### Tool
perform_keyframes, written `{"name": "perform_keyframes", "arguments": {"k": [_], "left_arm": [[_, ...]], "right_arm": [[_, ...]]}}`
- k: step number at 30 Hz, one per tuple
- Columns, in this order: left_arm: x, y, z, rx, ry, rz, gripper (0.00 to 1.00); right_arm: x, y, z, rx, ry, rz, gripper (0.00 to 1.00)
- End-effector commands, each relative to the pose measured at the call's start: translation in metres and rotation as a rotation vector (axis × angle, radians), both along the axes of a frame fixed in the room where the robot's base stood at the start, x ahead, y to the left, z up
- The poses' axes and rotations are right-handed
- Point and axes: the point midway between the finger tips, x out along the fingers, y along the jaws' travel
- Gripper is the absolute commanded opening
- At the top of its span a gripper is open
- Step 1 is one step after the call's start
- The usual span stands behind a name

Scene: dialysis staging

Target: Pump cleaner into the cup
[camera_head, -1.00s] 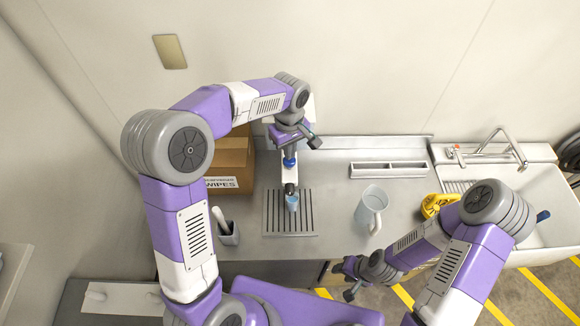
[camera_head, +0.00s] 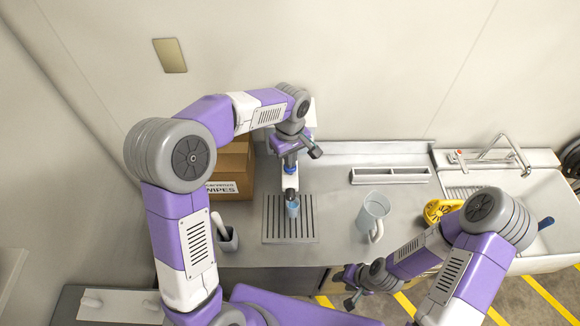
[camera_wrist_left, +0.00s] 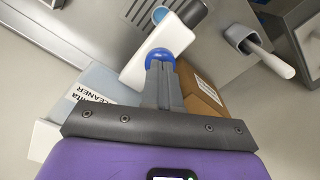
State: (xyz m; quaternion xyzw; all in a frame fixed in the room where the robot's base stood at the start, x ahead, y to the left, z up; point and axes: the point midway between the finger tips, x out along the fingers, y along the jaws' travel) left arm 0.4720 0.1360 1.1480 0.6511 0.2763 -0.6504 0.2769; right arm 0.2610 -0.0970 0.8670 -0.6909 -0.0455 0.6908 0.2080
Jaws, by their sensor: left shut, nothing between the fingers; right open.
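The cleaner dispenser, a pale blue body with a label (camera_wrist_left: 90,93) in the left wrist view, has a blue pump part (camera_wrist_left: 160,58) and a white spout piece (camera_wrist_left: 155,42). In the head view the spout (camera_head: 290,182) reaches over a small blue cup (camera_head: 293,210) on a slotted drip tray (camera_head: 268,232). My left gripper (camera_wrist_left: 162,66) is shut and empty, its fingertips right at the blue pump part; whether they touch it I cannot tell. My arm hides most of the dispenser in the head view. My right gripper (camera_head: 350,287) is open and empty, in front of the counter.
A cardboard wipes box (camera_head: 231,171) stands left of the dispenser. A holder (camera_head: 229,240) with a white-handled tool is at front left. A clear jug (camera_head: 374,213), a yellow item (camera_head: 436,211) and a sink (camera_head: 535,205) lie to the right. The counter between tray and jug is clear.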

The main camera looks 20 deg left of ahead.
Motion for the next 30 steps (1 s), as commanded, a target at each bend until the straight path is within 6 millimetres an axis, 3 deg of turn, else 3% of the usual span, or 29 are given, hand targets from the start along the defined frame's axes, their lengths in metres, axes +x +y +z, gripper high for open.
{"name": "perform_keyframes", "arguments": {"k": [14,30], "left_arm": [[0.0,0.0,-0.003,0.001,0.002,-0.001,0.0],[0.0,0.0,0.022,0.0,0.001,0.0,0.0]], "right_arm": [[0.0,0.0,-0.002,0.0,0.0,0.0,0.43],[0.0,0.0,0.017,0.0,0.0,0.0,0.43]]}}
